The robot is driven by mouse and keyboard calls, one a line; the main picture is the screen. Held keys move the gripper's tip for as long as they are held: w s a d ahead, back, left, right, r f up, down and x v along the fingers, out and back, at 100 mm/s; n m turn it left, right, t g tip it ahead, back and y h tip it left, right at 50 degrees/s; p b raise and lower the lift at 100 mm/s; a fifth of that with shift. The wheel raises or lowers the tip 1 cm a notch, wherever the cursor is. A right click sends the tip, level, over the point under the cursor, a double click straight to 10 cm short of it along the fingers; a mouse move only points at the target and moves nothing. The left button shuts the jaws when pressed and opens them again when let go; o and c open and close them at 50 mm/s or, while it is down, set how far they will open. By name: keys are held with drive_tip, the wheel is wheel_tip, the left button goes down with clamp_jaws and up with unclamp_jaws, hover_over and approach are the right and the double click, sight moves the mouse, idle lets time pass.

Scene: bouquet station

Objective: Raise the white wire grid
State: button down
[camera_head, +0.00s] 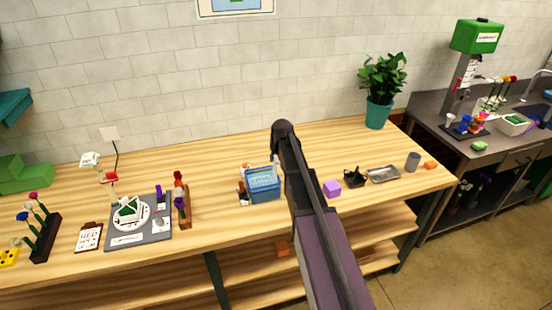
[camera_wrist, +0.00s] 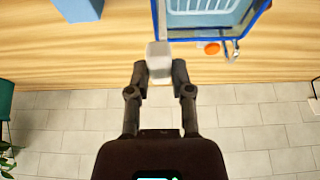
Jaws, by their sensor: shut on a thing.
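The white wire grid (camera_wrist: 200,5) lies within a blue-rimmed box (camera_wrist: 243,24), cut off by the top of the wrist view. In the head view the grid (camera_head: 262,178) shows at the top of the blue box (camera_head: 264,194) on the wooden bench. My gripper (camera_wrist: 159,75) is shut on a small pale grey block (camera_wrist: 159,58) beside the box's left rim in the wrist view. I cannot tell how this block joins the grid. In the head view my arm hides the fingertips.
A flower rack (camera_head: 184,203) stands left. A potted plant (camera_head: 379,108) stands behind, near the wall.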

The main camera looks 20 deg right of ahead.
drive_tip(key=shift+r+p, duration=1.85)
drive_tip(key=shift+r, duration=0.35)
drive_tip(key=shift+w, duration=0.2)
drive_tip(key=c, duration=0.9)
unclamp_jaws()
drive_tip(key=o, duration=0.4)
drive_tip(key=shift+s, duration=0.15)
drive_tip(key=shift+f, duration=0.1)
